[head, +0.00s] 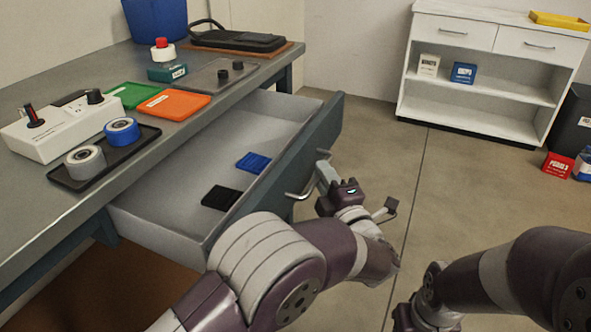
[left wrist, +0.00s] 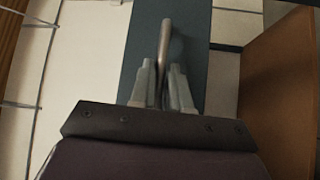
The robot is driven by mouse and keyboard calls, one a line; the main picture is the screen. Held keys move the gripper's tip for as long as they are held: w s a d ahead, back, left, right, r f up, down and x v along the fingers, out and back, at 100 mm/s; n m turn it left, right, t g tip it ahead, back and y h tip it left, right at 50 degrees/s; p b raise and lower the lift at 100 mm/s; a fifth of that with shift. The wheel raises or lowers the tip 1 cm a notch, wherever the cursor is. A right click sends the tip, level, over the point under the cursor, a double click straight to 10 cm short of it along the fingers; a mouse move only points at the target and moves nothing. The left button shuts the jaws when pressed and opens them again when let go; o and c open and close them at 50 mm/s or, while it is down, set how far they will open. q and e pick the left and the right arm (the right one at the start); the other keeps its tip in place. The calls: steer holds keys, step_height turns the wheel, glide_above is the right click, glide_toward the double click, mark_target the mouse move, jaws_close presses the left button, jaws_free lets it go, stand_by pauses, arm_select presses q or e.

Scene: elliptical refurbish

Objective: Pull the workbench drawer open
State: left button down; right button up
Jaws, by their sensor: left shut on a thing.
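The workbench drawer (head: 150,221) stands well out from under the workbench top, and its inside shows. Its blue-grey front (head: 322,127) faces right and also shows in the left wrist view (left wrist: 139,42). A curved metal handle (head: 299,195) sits on that front. My left gripper (head: 322,180) is at the handle. In the left wrist view its two fingers (left wrist: 162,88) are shut on the handle bar (left wrist: 164,40). In the drawer lie a blue item (head: 253,162) and a black item (head: 221,198). My right arm shows at lower right, but its gripper is not clearly seen.
The workbench top (head: 30,217) holds a white power box (head: 60,130), a black tray (head: 62,178) with tape rolls, an orange mat (head: 174,104) and a blue bin (head: 154,19). A white shelf unit (head: 430,100) stands at the back. The floor (head: 440,185) between is clear.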

arm_select(q)
steer(key=shift+s+d, duration=0.35)
steer(key=shift+d, duration=0.55)
steer(key=shift+s+d, duration=0.3)
steer(key=shift+d, duration=0.6)
arm_select(e)
steer(key=shift+f, duration=0.1)
arm_select(q)
steer(key=c, duration=1.2)
jaws_free()
steer(key=shift+o, duration=0.2)
